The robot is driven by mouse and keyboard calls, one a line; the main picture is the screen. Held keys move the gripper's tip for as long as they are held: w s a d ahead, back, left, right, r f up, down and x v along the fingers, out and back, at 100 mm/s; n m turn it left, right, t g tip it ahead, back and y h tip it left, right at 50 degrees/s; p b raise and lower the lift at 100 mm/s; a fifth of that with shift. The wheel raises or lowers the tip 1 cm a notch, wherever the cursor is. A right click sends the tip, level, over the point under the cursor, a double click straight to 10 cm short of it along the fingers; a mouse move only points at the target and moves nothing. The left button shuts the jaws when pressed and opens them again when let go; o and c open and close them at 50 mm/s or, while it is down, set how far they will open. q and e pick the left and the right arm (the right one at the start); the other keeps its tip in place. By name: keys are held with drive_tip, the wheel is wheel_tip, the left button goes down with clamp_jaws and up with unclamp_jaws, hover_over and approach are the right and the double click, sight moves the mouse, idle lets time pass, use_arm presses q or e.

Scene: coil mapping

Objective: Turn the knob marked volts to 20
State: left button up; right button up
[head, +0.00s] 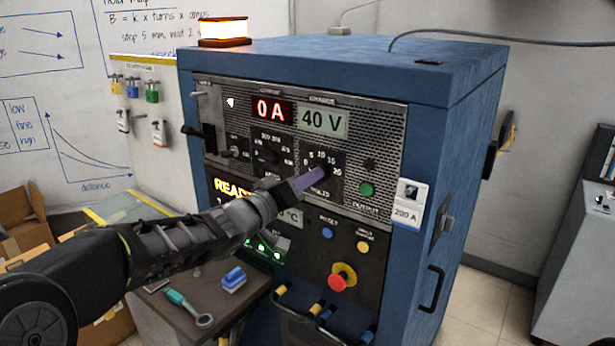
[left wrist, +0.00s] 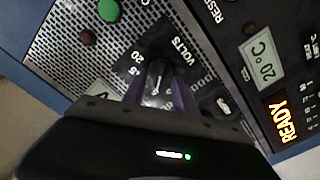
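The volts knob (left wrist: 157,80) is dark and sits on the panel of a blue cabinet, beside the printed word VOLTS. Its dial (head: 323,158) shows 0, 5, 10, 15 and 20 in the head view, where my gripper hides most of the knob. My left gripper (head: 314,178) reaches the dial from the lower left. In the left wrist view its two purple fingers (left wrist: 157,95) stand on either side of the knob, with gaps visible, so it looks open. I cannot tell clearly which number the knob points to. My right gripper is not in view.
The displays read 0 A (head: 273,110) and 40 V (head: 322,121). A second knob (head: 267,152) is left of the dial, a green button (head: 366,189) right of it. A red emergency button (head: 338,281) is below. A small table (head: 185,318) holds tools.

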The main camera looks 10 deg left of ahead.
use_arm(q)
drive_tip(key=shift+w+d, duration=0.1)
drive_tip(key=shift+w, duration=0.15)
clamp_jaws()
idle(0.5)
